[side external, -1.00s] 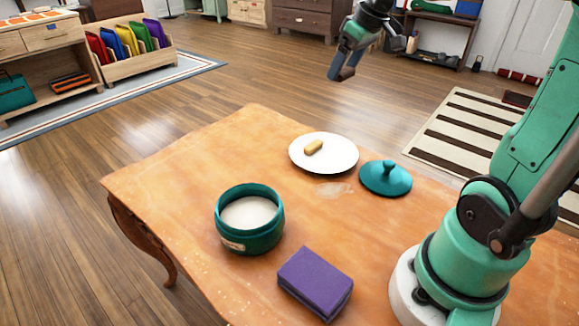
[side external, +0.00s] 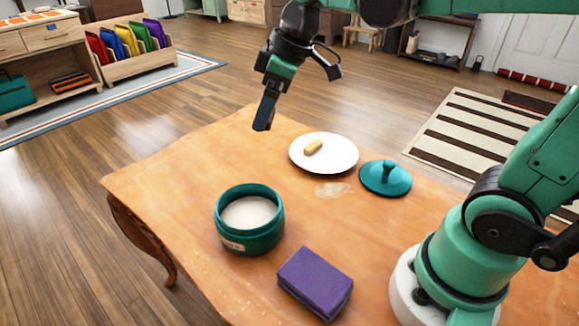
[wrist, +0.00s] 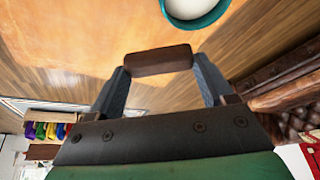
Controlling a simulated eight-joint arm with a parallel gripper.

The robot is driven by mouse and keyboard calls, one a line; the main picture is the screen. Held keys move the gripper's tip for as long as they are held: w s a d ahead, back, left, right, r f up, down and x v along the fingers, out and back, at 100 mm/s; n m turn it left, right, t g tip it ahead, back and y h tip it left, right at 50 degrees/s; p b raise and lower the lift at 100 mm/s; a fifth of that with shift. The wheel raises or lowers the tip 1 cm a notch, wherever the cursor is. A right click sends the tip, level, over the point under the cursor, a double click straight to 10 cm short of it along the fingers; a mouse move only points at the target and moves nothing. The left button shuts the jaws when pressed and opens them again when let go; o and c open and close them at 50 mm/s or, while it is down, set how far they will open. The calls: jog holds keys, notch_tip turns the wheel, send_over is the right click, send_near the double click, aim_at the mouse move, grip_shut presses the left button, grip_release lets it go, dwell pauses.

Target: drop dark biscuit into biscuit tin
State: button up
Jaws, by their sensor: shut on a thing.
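My gripper (side external: 265,118) is above the far left part of the table, left of the plate and higher than the tin. In the wrist view my gripper (wrist: 159,66) is shut on the dark biscuit (wrist: 158,59), a brown bar held crosswise between the two fingertips. The biscuit is hard to make out in the side view. The biscuit tin (side external: 248,240) is a round teal pot, open at the top, with a pale inside. It also shows at the top edge of the wrist view (wrist: 207,22). Its teal lid (side external: 385,180) lies apart on the table.
A white plate (side external: 341,161) holds a light biscuit (side external: 313,147). A purple block (side external: 315,284) lies on the wooden table (side external: 180,190) in front of the tin. The table is clear to the left of the tin.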

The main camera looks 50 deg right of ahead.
jog(key=s+a+f+n, duration=0.1)
jog(key=a+f+n, duration=0.1)
jog(key=a+f, duration=0.3)
jog(key=shift+s+f+g+y, duration=0.25)
jog(key=shift+f+g+y, duration=0.05)
jog(key=shift+f, duration=0.6)
jog(key=o, duration=1.1)
jog(key=shift+r, duration=0.1)
jog(key=v, duration=0.5)
jog(key=shift+d+r, duration=0.1)
jog(key=shift+r, duration=0.15)
jog(key=shift+s, duration=0.1)
